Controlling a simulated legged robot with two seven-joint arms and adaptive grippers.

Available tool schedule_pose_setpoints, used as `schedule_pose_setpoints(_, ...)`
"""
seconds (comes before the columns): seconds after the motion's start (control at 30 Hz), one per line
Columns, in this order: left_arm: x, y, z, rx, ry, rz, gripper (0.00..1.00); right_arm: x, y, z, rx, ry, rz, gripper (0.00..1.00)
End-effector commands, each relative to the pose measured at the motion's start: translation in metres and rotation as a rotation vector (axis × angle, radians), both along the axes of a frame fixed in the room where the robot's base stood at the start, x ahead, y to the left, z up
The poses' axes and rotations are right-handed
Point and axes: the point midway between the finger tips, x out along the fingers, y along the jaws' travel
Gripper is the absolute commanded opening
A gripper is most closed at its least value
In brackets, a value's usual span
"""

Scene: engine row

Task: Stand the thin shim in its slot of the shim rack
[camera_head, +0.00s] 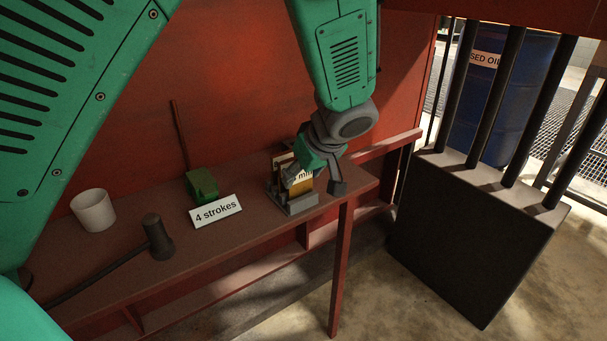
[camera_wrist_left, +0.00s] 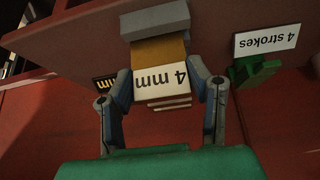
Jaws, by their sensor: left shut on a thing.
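The shim (camera_head: 306,186) is a brass-coloured plate with a white label reading "4 mm"; it also shows in the left wrist view (camera_wrist_left: 173,45), where the label appears upside down. My left gripper (camera_head: 314,182) is shut on the shim, with one finger at each side edge near the label. The shim rack (camera_head: 297,205) has a grey base on the bench, also in the left wrist view (camera_wrist_left: 160,20). The shim's lower end is at the rack base; I cannot tell whether it is in a slot. A dark plate with a yellow "mm" label (camera_wrist_left: 104,84) is partly hidden behind a finger. My right gripper is not in view.
On the red bench (camera_head: 120,270) stand a white cup (camera_head: 93,210), a dark mallet (camera_head: 158,237), and a green block (camera_head: 202,185) behind a "4 strokes" card (camera_head: 216,211). A dark block with upright bars (camera_head: 470,225) stands right of the bench.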

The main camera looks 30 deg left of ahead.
Motion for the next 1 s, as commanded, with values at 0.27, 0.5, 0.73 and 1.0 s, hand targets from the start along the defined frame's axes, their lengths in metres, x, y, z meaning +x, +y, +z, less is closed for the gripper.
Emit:
schedule_pose_setpoints(0.27, -0.001, -0.012, -0.004, 0.060, 0.009, -0.043, 0.70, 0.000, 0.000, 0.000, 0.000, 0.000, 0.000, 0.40)
schedule_pose_setpoints(0.5, -0.001, -0.012, -0.004, 0.059, 0.010, -0.043, 0.70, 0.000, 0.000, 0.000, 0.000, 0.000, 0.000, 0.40)
schedule_pose_setpoints(0.73, -0.003, -0.017, 0.008, 0.050, 0.005, -0.037, 0.70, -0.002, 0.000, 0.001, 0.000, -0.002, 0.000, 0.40)
schedule_pose_setpoints(1.0, -0.011, -0.033, 0.049, 0.021, -0.005, -0.019, 0.70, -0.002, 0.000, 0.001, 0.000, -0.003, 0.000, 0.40)
